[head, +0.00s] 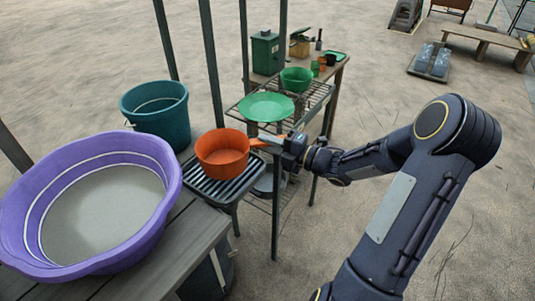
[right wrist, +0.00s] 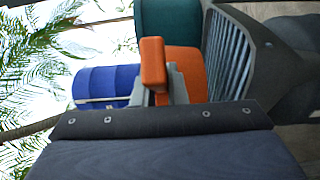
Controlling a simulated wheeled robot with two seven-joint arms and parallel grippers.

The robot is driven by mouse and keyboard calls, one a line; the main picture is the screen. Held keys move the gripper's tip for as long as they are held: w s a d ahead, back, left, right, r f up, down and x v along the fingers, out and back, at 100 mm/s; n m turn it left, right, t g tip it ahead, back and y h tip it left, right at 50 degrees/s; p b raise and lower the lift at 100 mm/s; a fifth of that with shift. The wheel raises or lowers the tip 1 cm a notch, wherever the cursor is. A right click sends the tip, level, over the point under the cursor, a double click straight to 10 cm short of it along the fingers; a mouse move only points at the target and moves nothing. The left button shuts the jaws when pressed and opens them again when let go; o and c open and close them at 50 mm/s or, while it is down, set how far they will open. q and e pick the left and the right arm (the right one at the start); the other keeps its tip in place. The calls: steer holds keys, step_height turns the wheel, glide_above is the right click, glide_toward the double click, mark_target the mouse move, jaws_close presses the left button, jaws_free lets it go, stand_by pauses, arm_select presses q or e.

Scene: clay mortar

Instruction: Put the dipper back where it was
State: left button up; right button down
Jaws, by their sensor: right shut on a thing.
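The orange dipper (head: 222,160) is a round pan with a short handle pointing right. It is upright over the dark ridged rack (head: 213,190) in the head view; whether it touches the rack I cannot tell. My right gripper (head: 272,143) is shut on the dipper's handle from the right. In the right wrist view the orange handle (right wrist: 153,65) stands between the grey fingers (right wrist: 163,88), with part of the dipper's body (right wrist: 187,68) behind it. My left gripper is not in view.
A purple tub (head: 160,215) with grey contents stands on the wooden table at left. A wire shelf (head: 312,103) with a green plate (head: 266,106) and green bowl (head: 296,80) is close behind my right gripper. Thin posts (head: 210,60) rise nearby.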

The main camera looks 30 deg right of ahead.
steer(key=shift+w+d+f, duration=0.25)
steer(key=shift+w+f, duration=0.15)
steer(key=shift+f, duration=0.15)
step_height(320, 180, down, 3)
steer(key=shift+w+f, duration=0.1)
steer(key=shift+f+b, duration=0.2)
steer(key=shift+b, duration=0.3)
steer(key=c, duration=1.5)
jaws_free()
steer(key=shift+r, duration=0.1)
steer(key=shift+o, duration=0.2)
